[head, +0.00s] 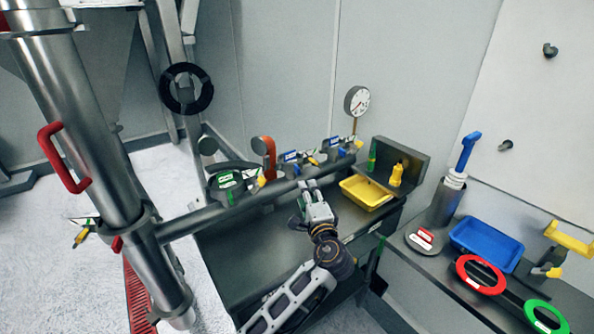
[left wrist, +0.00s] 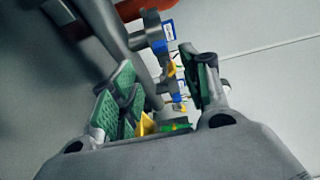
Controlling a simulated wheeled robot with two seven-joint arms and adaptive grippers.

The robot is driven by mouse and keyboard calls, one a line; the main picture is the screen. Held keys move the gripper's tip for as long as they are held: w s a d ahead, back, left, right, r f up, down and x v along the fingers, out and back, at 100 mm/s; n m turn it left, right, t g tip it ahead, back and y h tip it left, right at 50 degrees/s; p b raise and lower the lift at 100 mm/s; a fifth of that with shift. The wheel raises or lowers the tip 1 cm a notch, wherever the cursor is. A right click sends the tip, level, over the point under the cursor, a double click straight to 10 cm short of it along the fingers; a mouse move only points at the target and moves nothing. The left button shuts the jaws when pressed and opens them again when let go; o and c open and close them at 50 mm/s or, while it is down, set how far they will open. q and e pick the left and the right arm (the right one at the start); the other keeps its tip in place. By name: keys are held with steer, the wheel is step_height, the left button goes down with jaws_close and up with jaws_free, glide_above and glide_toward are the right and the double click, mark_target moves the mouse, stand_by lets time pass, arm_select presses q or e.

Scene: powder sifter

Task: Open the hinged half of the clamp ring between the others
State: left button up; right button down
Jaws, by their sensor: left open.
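Clamp rings sit in a row along the horizontal steel pipe (head: 190,222). One with a green tag (head: 227,182) is at the left, a blue-tagged one (head: 291,158) is in the middle, and another blue-tagged one (head: 331,145) is at the right. My left gripper (head: 308,188) is open and empty, just in front of the pipe below the middle clamp. In the left wrist view, a blue-tagged clamp (left wrist: 166,32) and a second one farther off (left wrist: 178,107) show beyond and between the open fingers (left wrist: 158,68). The middle clamp's hinge and latch are too small to read. My right gripper is out of view.
A gauge (head: 357,102) rises behind the right clamp. A yellow tray (head: 366,192) is right of my gripper; a blue tray (head: 486,243) and red (head: 481,274) and green rings (head: 546,317) lie farther right.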

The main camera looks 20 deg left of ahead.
mark_target(298, 173)
arm_select(q)
steer(key=x, duration=0.6)
steer(key=shift+w+a+p, duration=0.15)
steer(key=shift+w+p, duration=0.1)
steer(key=shift+p, duration=0.1)
steer(key=x, duration=0.5)
steer(key=shift+p+x, duration=0.35)
steer(key=shift+x, duration=0.75)
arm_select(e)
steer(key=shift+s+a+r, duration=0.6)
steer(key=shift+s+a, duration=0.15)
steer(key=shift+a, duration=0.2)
arm_select(q)
steer(key=shift+f, duration=0.1)
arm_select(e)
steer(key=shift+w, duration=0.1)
